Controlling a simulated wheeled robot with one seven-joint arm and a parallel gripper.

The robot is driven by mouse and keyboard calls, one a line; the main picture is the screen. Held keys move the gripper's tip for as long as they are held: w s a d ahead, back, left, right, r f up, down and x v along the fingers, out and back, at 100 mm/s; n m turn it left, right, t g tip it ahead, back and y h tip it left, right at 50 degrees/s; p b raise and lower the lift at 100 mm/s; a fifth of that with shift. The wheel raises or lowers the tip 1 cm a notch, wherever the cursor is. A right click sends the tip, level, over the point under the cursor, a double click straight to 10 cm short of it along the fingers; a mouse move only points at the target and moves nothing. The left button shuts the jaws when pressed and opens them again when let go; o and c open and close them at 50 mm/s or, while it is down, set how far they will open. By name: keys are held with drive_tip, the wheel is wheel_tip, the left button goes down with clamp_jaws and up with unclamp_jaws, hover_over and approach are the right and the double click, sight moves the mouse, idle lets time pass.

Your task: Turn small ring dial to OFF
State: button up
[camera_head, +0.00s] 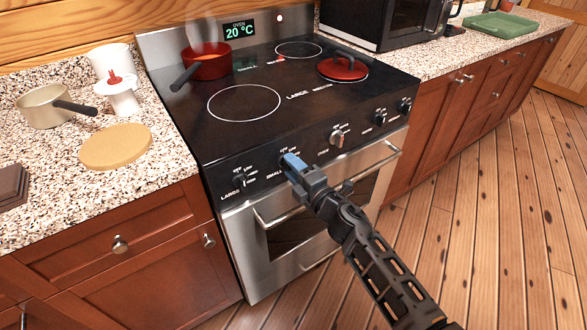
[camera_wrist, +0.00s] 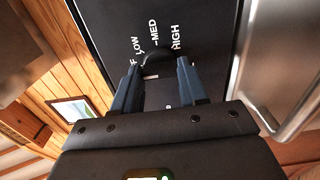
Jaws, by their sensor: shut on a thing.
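The small ring dial sits on the stove's dark front panel above the word SMALL; my gripper (camera_head: 292,163) covers it in the head view. In the wrist view my gripper (camera_wrist: 158,82) has a finger on each side of the dark dial (camera_wrist: 156,62) and is shut on it. The labels LOW, MED and HIGH show beyond it, and only an F of another label shows at the left. I cannot tell where the dial points.
A steaming red pot (camera_head: 207,66) stands at the back left of the stove. The oven handle (camera_head: 330,185) runs below my gripper.

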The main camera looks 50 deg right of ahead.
drive_tip(key=o, duration=1.1)
drive_tip(key=shift+c, duration=0.2)
drive_tip(key=b+v, duration=0.1)
drive_tip(key=v, duration=0.6)
drive_tip(key=shift+s, duration=0.4)
drive_tip(key=shift+a, duration=0.2)
drive_tip(key=s+a+r+m+y, duration=0.25)
drive_tip(key=s+a+m, duration=0.35)
drive_tip(key=s+a, duration=0.85)
drive_tip(key=s+a+r+m+g+y, duration=0.1)
drive_tip(key=s+a+r+m, duration=0.2)
drive_tip(key=s, duration=0.4)
drive_tip(key=s+a+r+m+g+y, duration=0.1)
drive_tip(key=s+a+r+m, duration=0.1)
drive_tip(key=s+r+m, duration=0.4)
drive_tip(key=shift+s+a+g, duration=0.3)
drive_tip(key=shift+s+a, duration=0.1)
drive_tip(key=shift+s, duration=0.55)
